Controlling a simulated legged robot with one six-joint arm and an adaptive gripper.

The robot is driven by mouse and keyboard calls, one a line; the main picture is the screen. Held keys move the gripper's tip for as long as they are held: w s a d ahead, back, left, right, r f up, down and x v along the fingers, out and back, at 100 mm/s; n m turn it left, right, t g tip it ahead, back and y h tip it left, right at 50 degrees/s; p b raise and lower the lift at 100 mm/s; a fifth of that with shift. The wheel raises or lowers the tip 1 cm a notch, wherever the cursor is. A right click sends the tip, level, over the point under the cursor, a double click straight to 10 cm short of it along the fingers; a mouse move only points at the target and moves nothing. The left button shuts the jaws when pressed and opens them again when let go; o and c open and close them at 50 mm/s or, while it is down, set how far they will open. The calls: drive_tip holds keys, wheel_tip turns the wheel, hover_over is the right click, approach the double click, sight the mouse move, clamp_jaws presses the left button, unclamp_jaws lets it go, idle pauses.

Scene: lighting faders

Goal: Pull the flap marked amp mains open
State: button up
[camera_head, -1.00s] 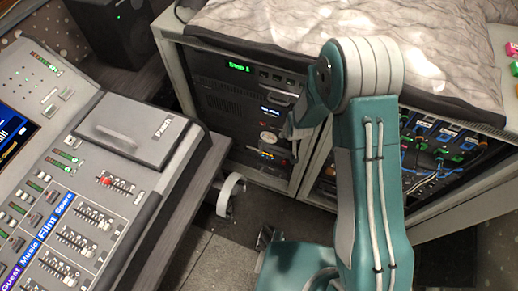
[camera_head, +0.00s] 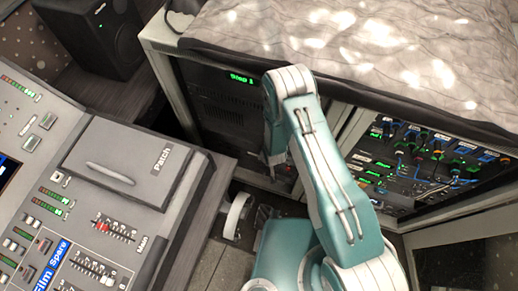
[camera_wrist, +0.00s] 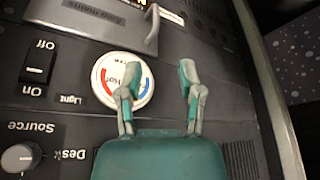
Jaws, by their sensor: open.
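In the wrist view, a dark flap (camera_wrist: 85,15) with upside-down lettering that seems to read amp mains lies at the top edge, only partly in frame. A grey bar handle (camera_wrist: 152,32) stands out at its right side. The flap looks shut. My gripper (camera_wrist: 160,72) is open and empty, its two teal fingers pointing toward the panel, with the handle beyond the fingertips and apart from them. In the head view my arm covers much of the rack front, and the flap cannot be made out.
Around the flap are a round red-and-blue dial (camera_wrist: 123,80), an Off/On switch (camera_wrist: 40,62) and a Source knob (camera_wrist: 20,157). In the head view, the mixing desk with its Patch lid (camera_head: 125,160) stands left, and a patch bay with cables (camera_head: 425,160) lies right of my arm.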

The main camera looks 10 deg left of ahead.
drive_tip(key=x, duration=0.9)
drive_tip(key=shift+f, duration=0.4)
drive_tip(key=shift+w+d+f, duration=0.2)
drive_tip(key=shift+d+f, duration=0.05)
drive_tip(key=shift+f, duration=0.1)
drive_tip(key=shift+a, duration=0.2)
clamp_jaws()
